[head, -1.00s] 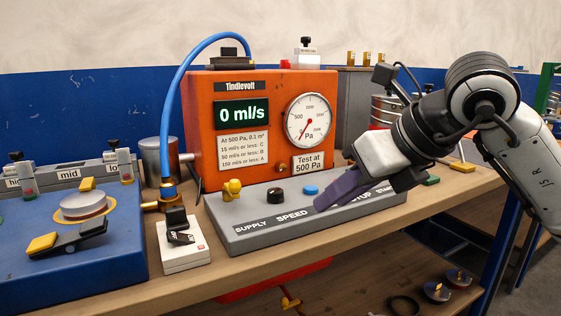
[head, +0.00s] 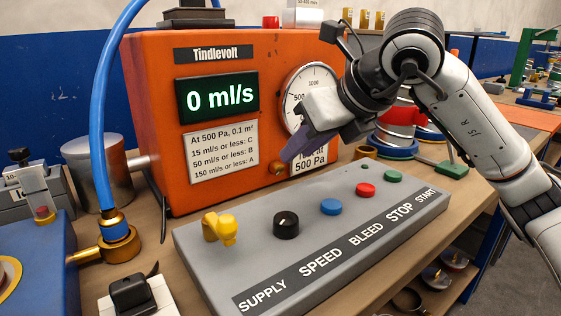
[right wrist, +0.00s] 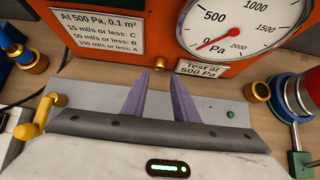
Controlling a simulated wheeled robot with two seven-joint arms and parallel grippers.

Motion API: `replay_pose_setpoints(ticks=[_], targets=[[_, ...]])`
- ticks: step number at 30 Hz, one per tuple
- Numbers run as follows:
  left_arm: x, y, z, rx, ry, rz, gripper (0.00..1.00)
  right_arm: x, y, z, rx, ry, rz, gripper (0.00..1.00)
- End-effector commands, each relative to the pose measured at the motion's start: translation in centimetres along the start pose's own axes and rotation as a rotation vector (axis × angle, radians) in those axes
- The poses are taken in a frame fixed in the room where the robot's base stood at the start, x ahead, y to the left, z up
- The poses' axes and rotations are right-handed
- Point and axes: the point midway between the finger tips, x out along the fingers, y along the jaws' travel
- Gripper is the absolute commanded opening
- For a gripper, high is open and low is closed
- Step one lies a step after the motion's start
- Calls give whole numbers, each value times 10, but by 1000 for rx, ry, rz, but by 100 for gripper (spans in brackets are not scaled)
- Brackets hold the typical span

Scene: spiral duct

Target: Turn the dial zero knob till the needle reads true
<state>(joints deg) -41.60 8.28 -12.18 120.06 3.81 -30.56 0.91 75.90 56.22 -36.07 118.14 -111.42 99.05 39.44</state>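The round white pressure dial (right wrist: 245,22) has a red needle (right wrist: 210,42) pointing to its lower left; I cannot tell its exact reading against the zero mark. In the head view my right gripper and wrist cover much of the dial (head: 296,92). The small brass knob (head: 277,168) sits on the orange panel, below and left of the dial; in the right wrist view it (right wrist: 159,62) is just beyond the gap between the fingertips. My right gripper (head: 287,156) has purple fingers, which stand apart with nothing between them (right wrist: 162,80). My left gripper is out of view.
The orange Tindlevolt box (head: 150,110) shows 0 ml/s on its display (head: 217,99). Below the gripper lies a grey control panel (head: 205,265) with a yellow valve (head: 222,228), black speed knob (head: 286,224) and coloured buttons. A blue hose (head: 98,110) rises at left.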

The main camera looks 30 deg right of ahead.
Motion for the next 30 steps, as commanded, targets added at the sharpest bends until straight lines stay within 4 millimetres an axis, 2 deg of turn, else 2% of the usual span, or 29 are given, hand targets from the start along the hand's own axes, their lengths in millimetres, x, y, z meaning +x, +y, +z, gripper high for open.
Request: replay_pose_setpoints(ticks=[3, 10, 15, 23, 28, 30], targets=[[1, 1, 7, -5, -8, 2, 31, 26, 0, -2, 0, 4, 1, 27], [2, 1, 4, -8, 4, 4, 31, 59, 0, 0, 1, 1, 1, 27], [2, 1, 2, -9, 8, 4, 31, 70, 0, 0, 0, 0, 1, 27], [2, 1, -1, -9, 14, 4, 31, 71, 0, 0, 0, -1, 0, 27], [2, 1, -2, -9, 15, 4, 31, 71, 0, 0, 0, -1, 0, 0], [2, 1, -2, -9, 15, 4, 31, 71, 0, 0, 0, -1, 0, 0]])
